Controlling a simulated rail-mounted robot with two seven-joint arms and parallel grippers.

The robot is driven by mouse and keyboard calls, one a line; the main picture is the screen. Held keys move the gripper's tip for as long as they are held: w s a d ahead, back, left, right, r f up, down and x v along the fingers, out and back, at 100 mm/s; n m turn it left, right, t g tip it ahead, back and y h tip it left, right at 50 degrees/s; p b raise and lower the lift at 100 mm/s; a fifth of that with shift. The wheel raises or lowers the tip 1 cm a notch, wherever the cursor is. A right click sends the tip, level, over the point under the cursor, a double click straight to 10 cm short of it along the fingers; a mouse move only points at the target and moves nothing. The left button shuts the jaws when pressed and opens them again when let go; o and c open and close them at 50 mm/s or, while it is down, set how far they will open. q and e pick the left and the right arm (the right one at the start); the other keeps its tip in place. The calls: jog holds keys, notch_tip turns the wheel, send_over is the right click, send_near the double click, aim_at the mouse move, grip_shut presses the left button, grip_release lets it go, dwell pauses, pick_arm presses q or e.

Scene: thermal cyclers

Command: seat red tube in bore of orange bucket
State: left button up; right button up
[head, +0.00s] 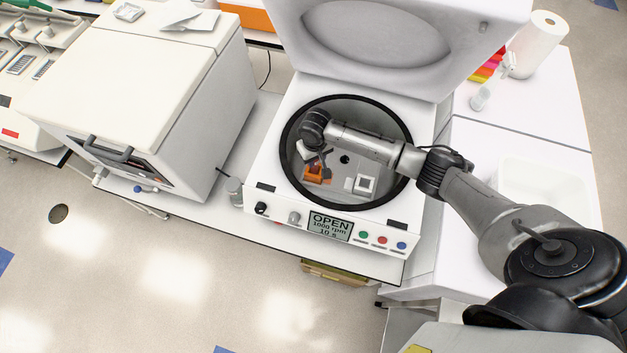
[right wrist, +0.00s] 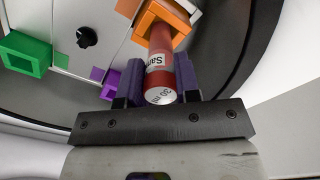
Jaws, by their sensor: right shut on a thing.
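The red tube (right wrist: 160,62), with a white label and a pale end marked "30 ml", is between the two fingers of my right gripper (right wrist: 158,85) in the right wrist view. Its far end is at the opening of the orange bucket (right wrist: 181,16); I cannot tell how deep it sits in the bore. In the head view the orange bucket (head: 314,174) is inside the open centrifuge bowl, and my right gripper (head: 318,158) is just above it. The tube is hard to make out there. My left gripper is not in view.
The centrifuge (head: 264,203) has its lid (head: 400,75) raised, and its display reads OPEN. A white bucket (head: 363,185) sits in the rotor. In the right wrist view a green bucket (right wrist: 22,55) and a purple one (right wrist: 110,84) show, with a black rotor knob (right wrist: 87,37).

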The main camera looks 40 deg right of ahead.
aim_at(315, 164)
jog(key=shift+f+b, duration=0.35)
jog(key=shift+f, duration=1.8)
jog(key=o, duration=1)
jog(key=shift+r, duration=0.1)
